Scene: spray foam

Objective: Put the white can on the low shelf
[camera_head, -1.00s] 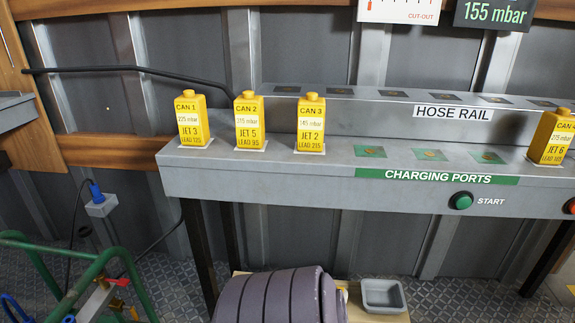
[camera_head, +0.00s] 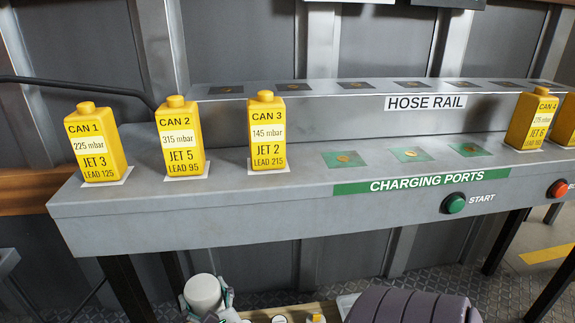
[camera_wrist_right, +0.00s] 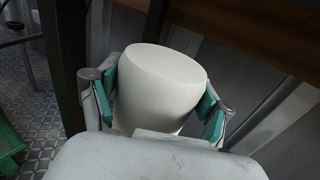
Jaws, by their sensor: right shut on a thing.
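The white can (camera_head: 203,291) shows at the bottom of the head view, in front of and below the bench. My right gripper (camera_head: 212,308) is shut around it, with its fingers on the can's sides. The right wrist view shows the white can (camera_wrist_right: 165,85) upright or slightly tilted between the teal pads of my right gripper (camera_wrist_right: 160,104). A low wooden surface (camera_head: 290,312) with small items shows below the bench; I cannot tell if it is the low shelf. My left gripper is not in view.
The grey bench (camera_head: 270,205) spans the view above the can. Yellow cans (camera_head: 96,145) stand along it. The bench's dark leg (camera_head: 128,290) is just left of the held can. A dark ribbed object (camera_head: 410,305) lies at the bottom right.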

